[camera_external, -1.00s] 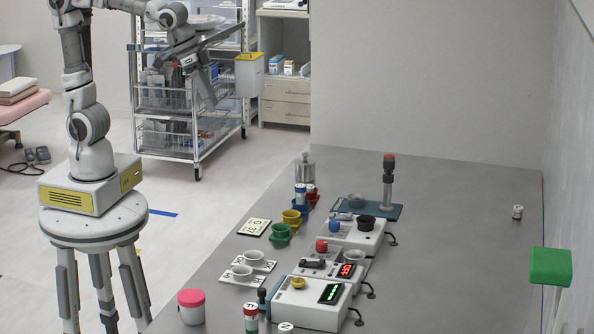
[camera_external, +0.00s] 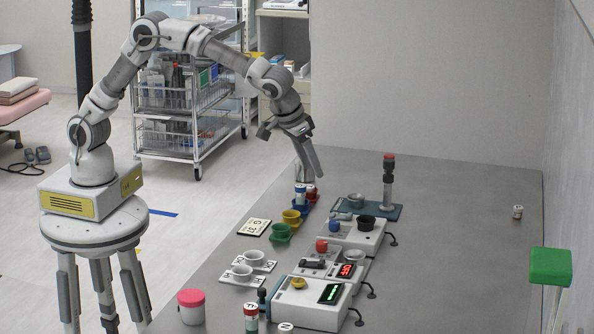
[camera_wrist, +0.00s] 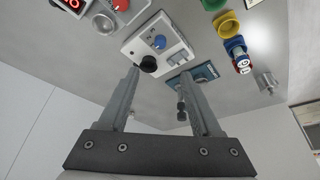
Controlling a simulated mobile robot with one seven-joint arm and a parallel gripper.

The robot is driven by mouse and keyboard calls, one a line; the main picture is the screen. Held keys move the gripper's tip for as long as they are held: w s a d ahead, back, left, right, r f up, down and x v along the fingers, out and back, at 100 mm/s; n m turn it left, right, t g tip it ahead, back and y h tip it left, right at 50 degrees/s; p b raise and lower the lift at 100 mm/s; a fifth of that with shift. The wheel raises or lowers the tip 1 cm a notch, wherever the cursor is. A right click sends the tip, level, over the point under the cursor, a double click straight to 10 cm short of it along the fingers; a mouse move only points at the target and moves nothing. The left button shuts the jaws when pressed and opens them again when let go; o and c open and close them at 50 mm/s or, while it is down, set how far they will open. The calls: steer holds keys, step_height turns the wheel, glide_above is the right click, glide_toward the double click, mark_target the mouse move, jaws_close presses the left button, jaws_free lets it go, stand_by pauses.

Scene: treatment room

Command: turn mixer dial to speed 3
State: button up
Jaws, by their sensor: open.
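A white box with a blue dial, which looks like the mixer (camera_external: 350,240), stands on the grey table. Its blue dial (camera_external: 334,226) is on the left and a round black cup (camera_external: 366,222) on the right. In the wrist view the mixer (camera_wrist: 178,53) is ahead between my fingers, with the blue dial (camera_wrist: 160,42) and black cup (camera_wrist: 148,64) showing.
A device with a red display (camera_external: 346,270) and one with a green display (camera_external: 331,293) stand nearer the camera. A blue stand with a post (camera_external: 388,185) is behind the mixer. Coloured cups (camera_external: 281,233) line its left. The table's right side is mostly clear.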

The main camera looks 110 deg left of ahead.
mark_target(334, 221)
steer(key=x, duration=1.7)
steer(key=shift+f, duration=0.15)
jaws_close()
